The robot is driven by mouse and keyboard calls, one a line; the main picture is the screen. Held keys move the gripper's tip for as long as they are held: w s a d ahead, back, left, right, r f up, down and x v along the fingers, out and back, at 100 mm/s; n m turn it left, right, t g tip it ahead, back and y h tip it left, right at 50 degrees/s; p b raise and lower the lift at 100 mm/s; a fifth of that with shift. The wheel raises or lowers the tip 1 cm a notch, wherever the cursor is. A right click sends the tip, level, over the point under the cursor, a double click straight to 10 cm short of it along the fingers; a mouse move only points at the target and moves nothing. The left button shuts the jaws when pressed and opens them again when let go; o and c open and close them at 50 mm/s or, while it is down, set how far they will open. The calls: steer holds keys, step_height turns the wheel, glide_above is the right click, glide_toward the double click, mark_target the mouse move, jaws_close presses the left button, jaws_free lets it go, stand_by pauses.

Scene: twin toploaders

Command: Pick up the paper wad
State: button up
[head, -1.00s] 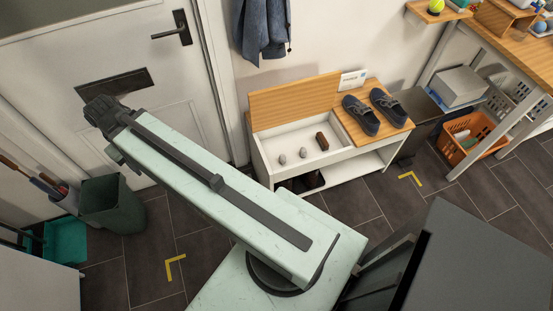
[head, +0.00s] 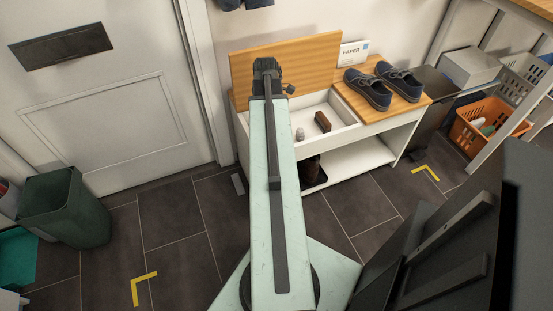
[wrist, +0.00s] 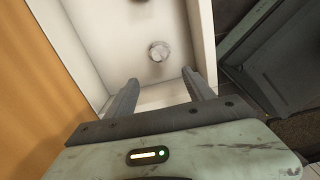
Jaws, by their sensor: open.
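A small round grey-white lump (wrist: 158,51), which looks like the paper wad, lies on the white floor of the bench's open compartment in the wrist view. My gripper (wrist: 160,77) is open and empty. Its two fingers point into the compartment, with the lump beyond the fingertips and roughly centred between them, not touched. In the head view one small grey lump (head: 300,134) shows in the compartment just right of my arm. I cannot tell if it is the same lump. My arm hides the compartment's left part and my fingers there.
The white bench (head: 345,140) has a raised wooden lid (head: 300,58) behind the compartment. A brown block-like item (head: 322,122) lies inside. Dark shoes (head: 368,88) and a card reading PAPER (head: 353,52) stand at the right. A green bin (head: 65,210) stands left.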

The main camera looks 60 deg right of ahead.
steer(key=shift+s+d+f+n, duration=0.15)
steer(key=shift+s+d+f, duration=0.3)
steer(key=shift+s, duration=0.1)
steer(key=shift+s+d+f+n, duration=0.15)
steer(key=shift+s+d+f, duration=0.2)
steer(key=shift+s, duration=0.2)
step_height(320, 180, down, 8)
steer(key=b, duration=0.8)
steer(key=shift+r, duration=0.25)
steer(key=shift+c, duration=0.3)
jaws_close()
steer(key=shift+r, duration=0.15)
step_height(320, 180, up, 10)
steer(key=p, duration=1)
steer(key=shift+p, duration=0.3)
